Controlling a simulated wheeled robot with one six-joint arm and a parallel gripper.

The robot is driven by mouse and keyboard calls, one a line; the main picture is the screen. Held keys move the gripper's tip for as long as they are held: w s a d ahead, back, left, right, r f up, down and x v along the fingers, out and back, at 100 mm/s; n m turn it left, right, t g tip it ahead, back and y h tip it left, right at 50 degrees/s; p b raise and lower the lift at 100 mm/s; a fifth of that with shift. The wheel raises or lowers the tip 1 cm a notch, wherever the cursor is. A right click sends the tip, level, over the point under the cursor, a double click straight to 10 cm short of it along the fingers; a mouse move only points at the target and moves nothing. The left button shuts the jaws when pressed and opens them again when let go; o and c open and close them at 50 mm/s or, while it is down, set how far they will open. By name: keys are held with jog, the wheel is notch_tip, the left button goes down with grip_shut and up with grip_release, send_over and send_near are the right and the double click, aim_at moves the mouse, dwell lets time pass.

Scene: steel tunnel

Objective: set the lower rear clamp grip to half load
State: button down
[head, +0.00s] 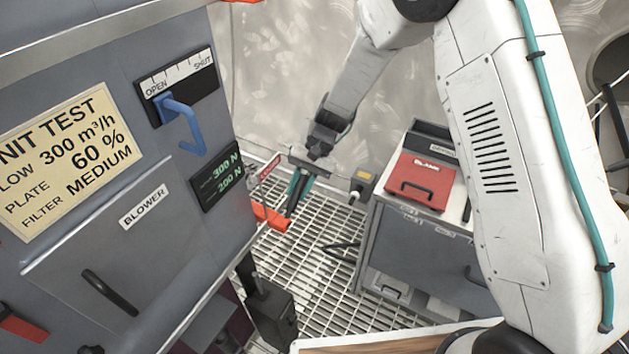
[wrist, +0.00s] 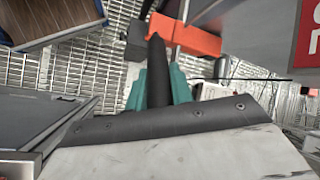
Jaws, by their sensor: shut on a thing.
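My gripper (head: 297,187), with teal fingers, is at the right rear edge of the grey cabinet. In the wrist view its fingers (wrist: 160,88) are shut on either side of a dark bar-like grip (wrist: 157,60). The grip points away from the wrist, toward an orange clamp part (wrist: 186,36). In the head view the orange part (head: 270,217) sticks out from the cabinet edge, just left of the fingertips. A dark display (head: 217,180) on the cabinet reads 300 N above 200 N in green. The joint between grip and orange part is unclear.
The cabinet carries a blue lever (head: 182,122) under OPEN and SHUT marks, and a BLOWER door (head: 105,245). A grey cart (head: 420,235) with a red case (head: 418,182) stands to the right. Grated floor (head: 318,250) lies between them. A red sign (head: 269,166) stands close to my gripper.

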jog(key=shift+w+d+f+g+y, duration=0.25)
jog(key=shift+w+f+g+y, duration=0.25)
jog(key=shift+f+g+y, duration=0.15)
jog(key=c, duration=1.2)
grip_release()
jog(key=shift+c, duration=0.2)
jog(key=v, duration=0.7)
jog(key=shift+w+d+r, duration=0.15)
jog(key=shift+w+r, duration=0.05)
jog(key=shift+w, duration=0.1)
